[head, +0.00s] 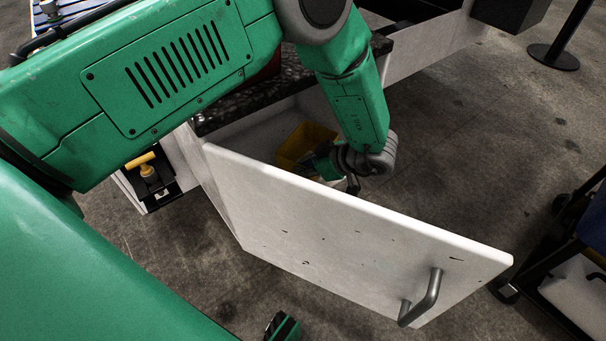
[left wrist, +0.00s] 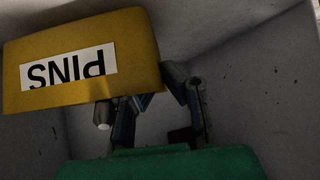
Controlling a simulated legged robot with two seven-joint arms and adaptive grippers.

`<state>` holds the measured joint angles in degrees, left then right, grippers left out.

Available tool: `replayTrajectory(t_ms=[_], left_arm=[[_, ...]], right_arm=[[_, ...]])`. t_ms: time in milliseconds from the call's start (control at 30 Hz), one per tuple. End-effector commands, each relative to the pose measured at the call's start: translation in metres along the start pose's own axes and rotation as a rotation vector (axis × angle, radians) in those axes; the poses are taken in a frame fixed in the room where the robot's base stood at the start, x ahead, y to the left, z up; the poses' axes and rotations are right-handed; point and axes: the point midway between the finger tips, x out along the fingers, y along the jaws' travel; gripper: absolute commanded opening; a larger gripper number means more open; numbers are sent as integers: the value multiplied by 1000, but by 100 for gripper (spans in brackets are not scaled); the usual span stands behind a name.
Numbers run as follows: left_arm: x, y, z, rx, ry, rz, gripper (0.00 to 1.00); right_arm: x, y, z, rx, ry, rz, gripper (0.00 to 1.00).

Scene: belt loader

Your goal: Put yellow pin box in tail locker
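The yellow pin box (head: 304,143) is inside the white tail locker, behind its open door (head: 340,245). In the left wrist view the box (left wrist: 130,62) fills the upper left, with its "PINS" label upside down. My left gripper (head: 338,168) reaches down into the locker from above, close against the box's near right side. In the left wrist view its two fingers (left wrist: 150,105) are spread, one at the box's lower edge and one by its right edge, with a gap between them. Whether they touch the box is unclear. My right gripper does not show.
The door swings out toward me, with a grey handle (head: 424,298) at its right end. A yellow-handled latch (head: 142,160) is left of the locker. A dark wheeled cart (head: 560,255) stands at the right. A post base (head: 553,56) is at the upper right. Floor between is clear.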

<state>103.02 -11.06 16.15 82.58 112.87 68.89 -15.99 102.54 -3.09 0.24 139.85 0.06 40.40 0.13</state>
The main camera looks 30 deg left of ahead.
Motion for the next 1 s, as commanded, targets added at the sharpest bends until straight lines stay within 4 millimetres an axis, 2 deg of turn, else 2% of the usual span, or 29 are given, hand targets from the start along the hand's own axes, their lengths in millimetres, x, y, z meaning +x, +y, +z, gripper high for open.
replayTrajectory(t_ms=[67,267,300,367,700,867,1000], left_arm=[[11,0,10,0,0,0,0],[13,0,9,-2,-3,0,0],[12,0,10,-1,-4,0,6],[11,0,10,0,-2,0,26],[8,0,10,0,-1,1,26],[-9,0,9,0,-3,1,26],[-38,1,8,-1,-5,2,26]], right_arm=[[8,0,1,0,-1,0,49],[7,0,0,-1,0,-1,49],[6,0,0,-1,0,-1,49],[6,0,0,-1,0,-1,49],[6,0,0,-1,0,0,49],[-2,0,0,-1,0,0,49],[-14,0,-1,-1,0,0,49]])
